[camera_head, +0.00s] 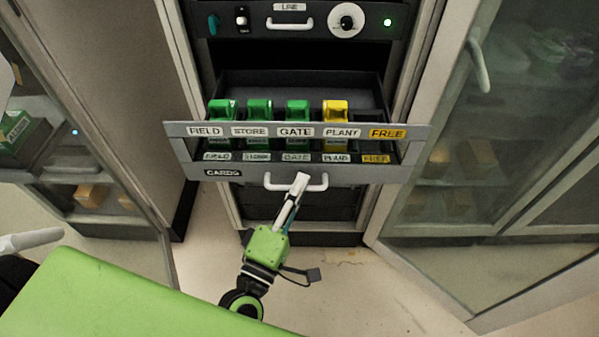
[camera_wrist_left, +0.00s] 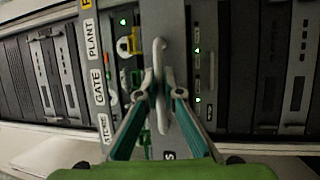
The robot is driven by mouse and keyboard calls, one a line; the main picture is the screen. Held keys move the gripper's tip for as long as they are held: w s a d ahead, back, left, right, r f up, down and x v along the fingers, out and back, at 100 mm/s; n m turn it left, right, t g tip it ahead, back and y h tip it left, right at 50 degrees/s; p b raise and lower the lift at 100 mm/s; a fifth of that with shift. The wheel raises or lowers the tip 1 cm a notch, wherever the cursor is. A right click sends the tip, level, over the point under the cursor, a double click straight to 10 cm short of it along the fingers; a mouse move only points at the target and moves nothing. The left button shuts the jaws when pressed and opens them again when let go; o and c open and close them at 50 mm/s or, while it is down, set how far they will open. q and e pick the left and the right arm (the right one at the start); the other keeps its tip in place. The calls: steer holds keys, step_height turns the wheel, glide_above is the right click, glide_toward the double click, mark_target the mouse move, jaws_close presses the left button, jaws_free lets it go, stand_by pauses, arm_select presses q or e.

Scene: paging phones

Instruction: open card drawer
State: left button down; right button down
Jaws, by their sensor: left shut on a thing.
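The card drawer (camera_head: 195,172) is pulled out of the rack, and its grey front with a CARDS label faces me. Its white bar handle (camera_head: 318,183) is at the middle of the front. It also shows in the left wrist view as an upright white bar (camera_wrist_left: 160,52). My left gripper (camera_head: 299,185) is shut on this handle, with one finger on each side of it in the wrist view. Green cards (camera_head: 259,110) stand at FIELD, STORE and GATE, and a yellow card (camera_head: 335,112) stands at PLANT. The FREE slot (camera_head: 388,133) shows no card. My right gripper is out of view.
Above the drawer is a LINE panel (camera_head: 365,22) with a knob, a handle and a lit green light. Bare floor (camera_head: 350,290) lies below the drawer.

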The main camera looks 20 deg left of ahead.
arm_select(q)
steer(key=shift+s+d, duration=0.1)
steer(key=shift+s, duration=0.1)
steer(key=c, duration=2.4)
jaws_free()
steer(key=shift+c, duration=0.2)
steer(key=v, duration=1.2)
steer(key=shift+f, duration=0.2)
